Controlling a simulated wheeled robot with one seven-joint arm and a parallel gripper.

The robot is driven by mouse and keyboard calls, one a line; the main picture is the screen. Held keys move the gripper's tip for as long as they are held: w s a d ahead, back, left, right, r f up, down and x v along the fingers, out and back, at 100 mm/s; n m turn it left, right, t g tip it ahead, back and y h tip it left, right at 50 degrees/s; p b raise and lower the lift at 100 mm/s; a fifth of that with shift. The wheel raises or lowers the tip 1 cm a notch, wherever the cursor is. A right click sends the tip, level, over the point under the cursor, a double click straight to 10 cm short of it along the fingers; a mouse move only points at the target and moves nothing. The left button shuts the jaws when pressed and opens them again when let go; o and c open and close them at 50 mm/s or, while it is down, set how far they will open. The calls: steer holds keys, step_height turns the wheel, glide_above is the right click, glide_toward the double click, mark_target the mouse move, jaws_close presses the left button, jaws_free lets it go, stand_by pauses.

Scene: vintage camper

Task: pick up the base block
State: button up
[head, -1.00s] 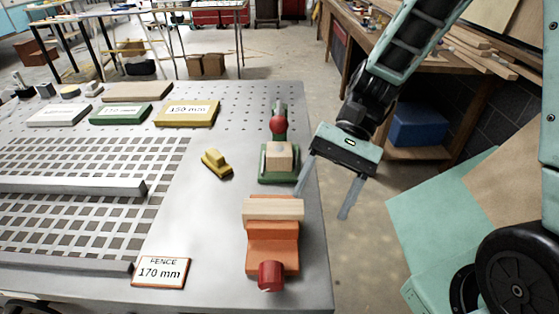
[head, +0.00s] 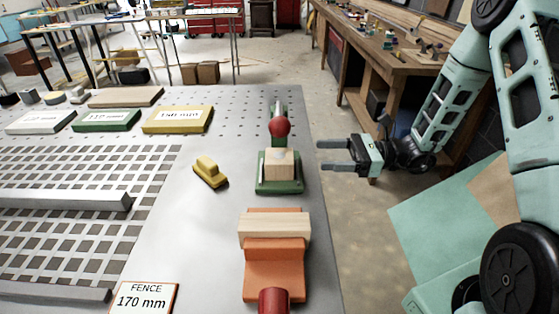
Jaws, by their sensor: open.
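A pale wooden cube (head: 279,163) sits on a green fixture (head: 280,187) near the right side of the metal table. A longer pale wooden block (head: 275,225) lies across an orange fixture (head: 274,268) closer to the front. No label shows which of these is the base block. My gripper (head: 321,157) is open and empty, its two fingers pointing left. In the picture it is just right of the green fixture and the wooden cube, apart from both, around the table's right edge. Its exact height above the table is hard to tell.
A red ball-topped part (head: 279,127) stands behind the cube, and a red knob (head: 274,300) is at the orange fixture's front. A yellow block (head: 210,172) lies left. Labelled blocks (head: 178,119), long grey bars (head: 60,197) and a fence sign (head: 147,298) occupy the left.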

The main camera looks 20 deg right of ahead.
mark_target(290, 155)
steer(key=p+x, duration=0.1)
steer(key=x, duration=0.3)
steer(key=p+x, duration=0.1)
steer(key=x, duration=0.4)
steer(key=shift+a+f, duration=0.2)
steer(key=shift+f, duration=0.05)
steer(key=c, duration=0.7)
